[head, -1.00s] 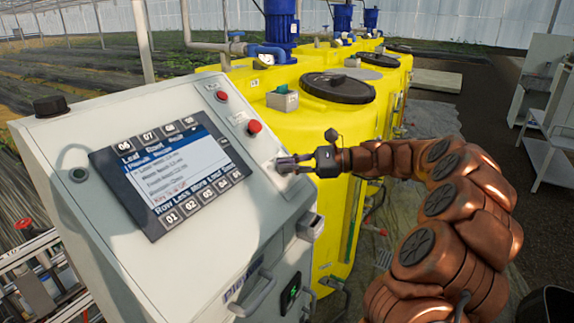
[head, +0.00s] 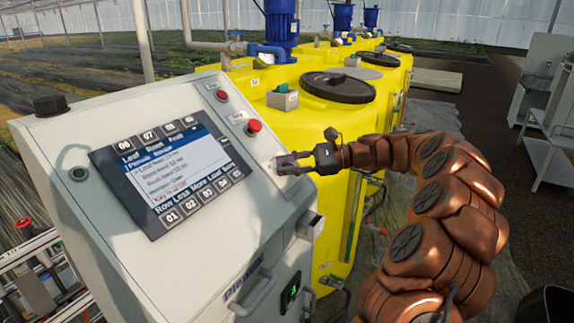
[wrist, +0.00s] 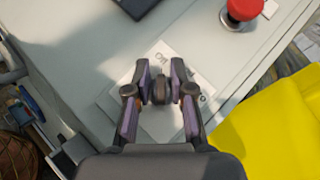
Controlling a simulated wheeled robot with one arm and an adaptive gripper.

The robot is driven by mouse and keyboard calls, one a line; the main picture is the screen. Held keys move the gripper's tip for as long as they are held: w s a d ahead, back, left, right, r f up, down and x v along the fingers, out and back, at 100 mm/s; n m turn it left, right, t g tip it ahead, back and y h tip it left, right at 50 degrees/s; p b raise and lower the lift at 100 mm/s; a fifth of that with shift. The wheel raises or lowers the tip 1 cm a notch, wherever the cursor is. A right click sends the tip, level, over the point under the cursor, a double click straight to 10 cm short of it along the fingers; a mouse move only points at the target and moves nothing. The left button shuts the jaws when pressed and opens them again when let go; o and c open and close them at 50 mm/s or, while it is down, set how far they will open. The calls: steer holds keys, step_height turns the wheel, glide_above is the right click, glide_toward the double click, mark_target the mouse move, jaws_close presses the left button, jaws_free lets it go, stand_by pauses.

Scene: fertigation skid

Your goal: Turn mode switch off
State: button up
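The mode switch is a small dark knob (wrist: 160,89) on a pale label plate (wrist: 166,125) on the console's sloping top. Its printed lettering is partly covered. My gripper (wrist: 161,72) is over the plate, with one finger on each side of the knob. Narrow gaps seem to show between the knob and the fingers, so it looks open around it; contact is hard to judge. In the head view my gripper (head: 284,164) reaches the console's right edge from the right, and its fingers hide the knob.
The grey console (head: 70,150) carries a screen (head: 172,180) with button rows. A red mushroom button (head: 254,127) sits just above my gripper, with another red button (head: 221,96) further up. Yellow tanks (head: 320,125) stand close behind. Handles (head: 252,295) stick out of the console's front.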

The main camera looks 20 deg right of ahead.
steer(key=shift+o, duration=0.6)
steer(key=shift+d, duration=0.1)
steer(key=v, duration=1.2)
